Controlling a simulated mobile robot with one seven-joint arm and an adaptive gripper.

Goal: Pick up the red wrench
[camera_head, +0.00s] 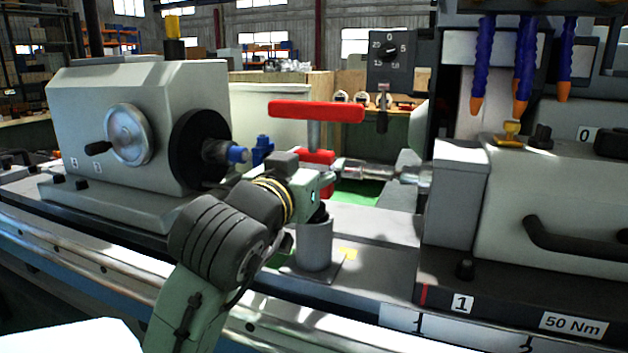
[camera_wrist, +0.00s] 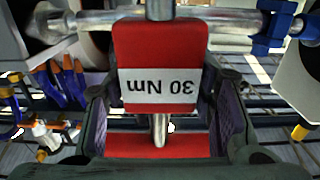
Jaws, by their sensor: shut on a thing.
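The red wrench (camera_head: 316,111) stands upright in the head view, with a red crossbar on top, a grey shaft and a red block below. In the wrist view its red block (camera_wrist: 158,50) fills the middle and bears a label reading 30 Nm, upside down. My gripper (camera_head: 308,178) is shut on this block, with one dark finger on each side of it in the wrist view. A grey cylindrical holder (camera_head: 315,245) stands just below my gripper. My gripper hides part of the wrench's lower end.
A horizontal metal shaft (camera_head: 382,171) runs close behind the wrench. The grey workhead with a handwheel (camera_head: 128,135) stands at left and a grey housing (camera_head: 458,195) at right. Blue hoses with orange nozzles (camera_head: 522,70) hang at upper right.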

